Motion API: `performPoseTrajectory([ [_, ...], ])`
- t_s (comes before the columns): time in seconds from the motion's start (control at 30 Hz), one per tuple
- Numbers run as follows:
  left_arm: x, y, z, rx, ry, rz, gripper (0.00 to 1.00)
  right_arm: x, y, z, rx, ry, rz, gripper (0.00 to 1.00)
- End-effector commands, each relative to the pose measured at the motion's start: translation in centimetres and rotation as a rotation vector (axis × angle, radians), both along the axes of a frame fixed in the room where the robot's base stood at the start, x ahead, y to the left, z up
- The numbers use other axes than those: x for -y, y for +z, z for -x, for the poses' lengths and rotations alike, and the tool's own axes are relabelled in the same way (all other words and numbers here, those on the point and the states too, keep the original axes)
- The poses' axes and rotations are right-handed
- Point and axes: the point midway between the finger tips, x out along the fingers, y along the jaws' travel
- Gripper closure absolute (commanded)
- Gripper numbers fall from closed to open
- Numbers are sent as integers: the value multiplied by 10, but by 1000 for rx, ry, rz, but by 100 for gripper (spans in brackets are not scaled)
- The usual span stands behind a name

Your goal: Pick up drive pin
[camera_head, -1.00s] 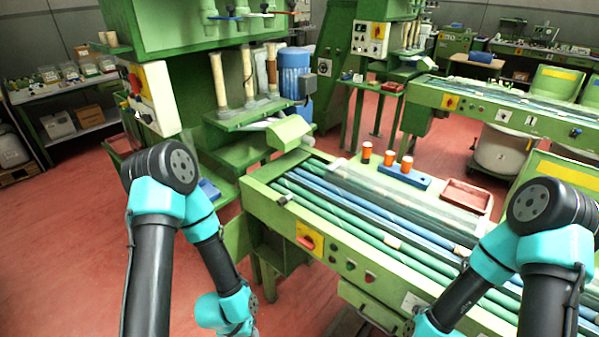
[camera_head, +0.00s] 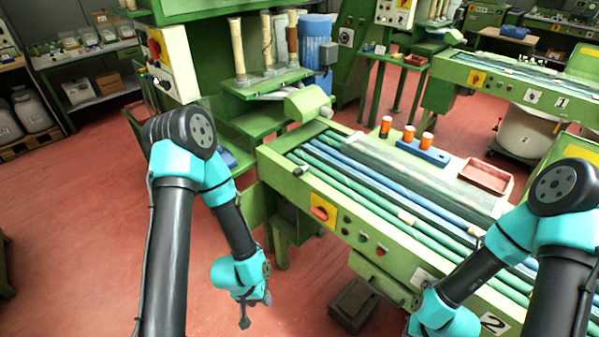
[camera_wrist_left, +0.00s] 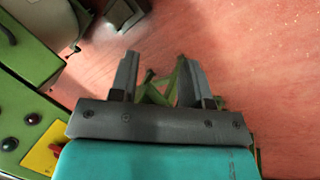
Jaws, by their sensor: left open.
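I cannot make out a drive pin for certain in either view. A small grey piece (camera_head: 302,170) sits on the left corner of the green machine (camera_head: 298,193), but I cannot tell what it is. My left gripper (camera_head: 244,322) hangs low over the red floor, left of the machine, and is small in the head view. In the left wrist view its two fingers (camera_wrist_left: 160,70) stand apart with nothing between them but floor and green bars behind. My right arm (camera_head: 447,315) reaches down at the lower right; its gripper is out of the picture.
Green and blue rods (camera_head: 385,190) lie along the machine top. A dark box (camera_head: 353,304) stands on the floor below the machine. The floor at left is open.

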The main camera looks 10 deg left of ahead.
Motion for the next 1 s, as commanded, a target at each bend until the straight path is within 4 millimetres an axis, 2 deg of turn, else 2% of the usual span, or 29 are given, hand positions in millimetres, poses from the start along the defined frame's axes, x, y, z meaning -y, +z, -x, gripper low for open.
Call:
performPoseTrajectory([
  [0.03,0,0,0,0,0,0,52,0,0,0,0,0,0,100],
  [0.13,0,0,0,0,0,0,43,0,0,0,0,0,0,100],
  [0.37,0,0,-1,4,-1,0,43,0,0,0,0,0,0,100],
  [0.47,-3,4,-12,40,-8,3,43,0,0,0,0,0,0,100],
  [0.57,-9,12,-39,129,-31,9,43,0,0,0,0,0,0,100],
  [0.67,-20,32,-81,274,-72,15,43,0,0,0,0,0,0,100],
  [0.73,-29,52,-115,398,-111,17,43,0,0,0,0,0,0,100],
  [0.87,-48,104,-176,642,-197,14,43,0,0,0,0,0,0,100],
  [1.0,-66,170,-226,888,-305,-1,43,0,0,0,0,0,0,100],
])
